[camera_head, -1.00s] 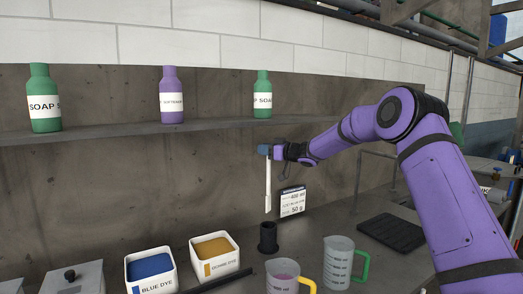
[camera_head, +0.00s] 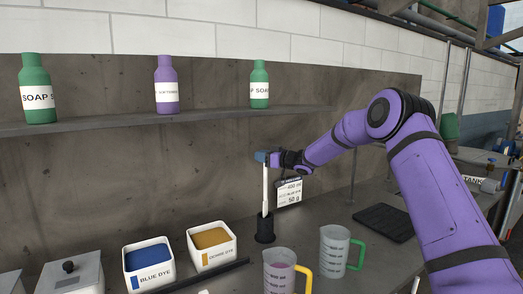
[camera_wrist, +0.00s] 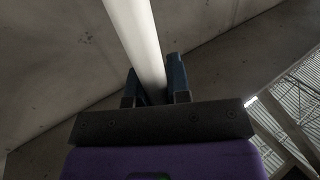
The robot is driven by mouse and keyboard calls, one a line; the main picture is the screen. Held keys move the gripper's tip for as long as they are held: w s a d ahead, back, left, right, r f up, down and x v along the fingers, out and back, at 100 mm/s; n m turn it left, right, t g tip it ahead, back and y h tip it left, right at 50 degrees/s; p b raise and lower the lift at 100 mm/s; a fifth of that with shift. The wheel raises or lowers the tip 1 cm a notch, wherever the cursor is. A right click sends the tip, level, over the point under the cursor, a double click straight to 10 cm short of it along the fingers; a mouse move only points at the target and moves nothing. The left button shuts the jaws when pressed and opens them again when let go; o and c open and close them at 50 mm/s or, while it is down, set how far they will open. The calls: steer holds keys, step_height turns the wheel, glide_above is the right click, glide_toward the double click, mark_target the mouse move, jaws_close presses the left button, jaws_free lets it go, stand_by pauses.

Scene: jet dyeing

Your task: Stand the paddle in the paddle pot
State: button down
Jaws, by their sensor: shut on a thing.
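The white paddle (camera_head: 265,190) hangs upright from my gripper (camera_head: 264,157), which is shut on its upper end. The black paddle pot (camera_head: 265,229) stands on the counter directly below. The paddle's lower end meets the pot's mouth, and its tip is hidden there, so it appears to be inside the rim. In the wrist view the pale paddle shaft (camera_wrist: 138,40) runs between the two blue fingers of my gripper (camera_wrist: 155,85).
A blue dye bin (camera_head: 149,264) and an ochre dye bin (camera_head: 211,246) stand left of the pot. Measuring jugs with a yellow handle (camera_head: 280,270) and a green handle (camera_head: 334,250) stand front right. A label card (camera_head: 289,192) is behind. A shelf (camera_head: 160,122) with bottles runs above.

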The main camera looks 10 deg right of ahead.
mark_target(267, 177)
steer(key=shift+f, duration=2.8)
steer(key=shift+f, duration=1.35)
steer(key=c, duration=1)
jaws_free()
